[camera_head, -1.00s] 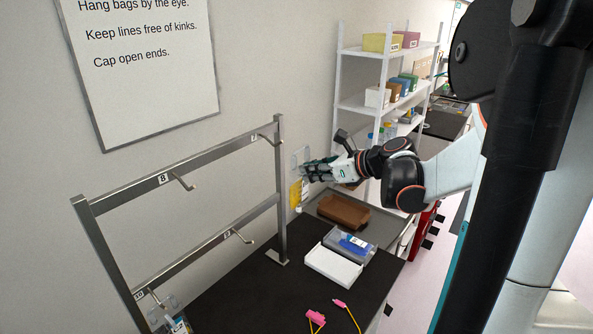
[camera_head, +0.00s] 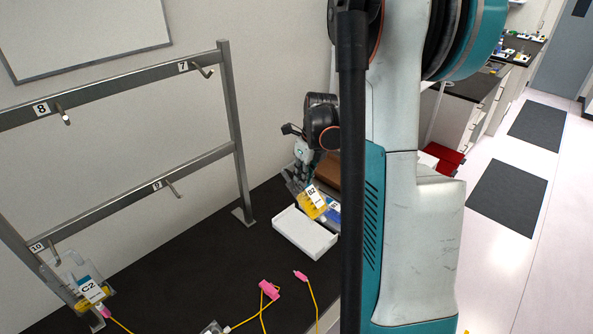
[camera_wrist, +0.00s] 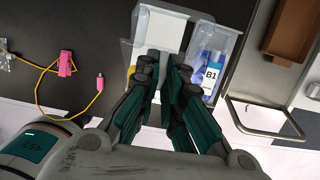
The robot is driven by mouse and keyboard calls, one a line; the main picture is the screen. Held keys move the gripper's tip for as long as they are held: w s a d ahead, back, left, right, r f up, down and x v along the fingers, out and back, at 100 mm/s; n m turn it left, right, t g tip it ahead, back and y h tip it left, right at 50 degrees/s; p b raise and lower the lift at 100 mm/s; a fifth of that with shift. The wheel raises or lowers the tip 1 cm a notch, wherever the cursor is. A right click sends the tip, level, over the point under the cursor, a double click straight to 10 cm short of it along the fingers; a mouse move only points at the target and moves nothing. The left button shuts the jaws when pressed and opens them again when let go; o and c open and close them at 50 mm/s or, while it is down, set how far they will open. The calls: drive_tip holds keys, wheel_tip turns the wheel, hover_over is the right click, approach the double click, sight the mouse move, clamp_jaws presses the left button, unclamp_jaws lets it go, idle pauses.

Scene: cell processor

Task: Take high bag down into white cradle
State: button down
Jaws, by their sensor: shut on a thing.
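A clear bag of yellow fluid labelled B2 (camera_head: 312,202) hangs tilted from my gripper (camera_head: 298,178), which is shut on its upper part. The bag is above the far right end of the white cradle (camera_head: 303,236), which lies on the black bench; whether they touch I cannot tell. In the wrist view my gripper (camera_wrist: 168,78) points toward the cradle (camera_wrist: 165,30). The fingers hide most of the bag there, and only clear film and a bit of yellow show beside them.
A bag labelled B1 (camera_wrist: 212,72) lies in a clear tray right beside the cradle. A metal rack (camera_head: 235,140) with numbered hooks stands left; bag C2 (camera_head: 92,290) hangs at its hook 10. Yellow lines with pink ends (camera_head: 268,289) lie in front. A brown tray (camera_wrist: 293,30) is nearby.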

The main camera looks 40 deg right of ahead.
sight(309, 193)
drive_tip(key=s+b+x, duration=0.2)
drive_tip(key=b+x, duration=0.4)
drive_tip(key=x, duration=0.3)
drive_tip(key=shift+f, duration=0.3)
drive_tip(key=shift+d, duration=0.1)
drive_tip(key=c, duration=1.7)
unclamp_jaws()
drive_tip(key=shift+o, duration=0.2)
drive_tip(key=shift+r, duration=0.15)
drive_tip(key=v, duration=1.1)
drive_tip(key=shift+r, duration=0.35)
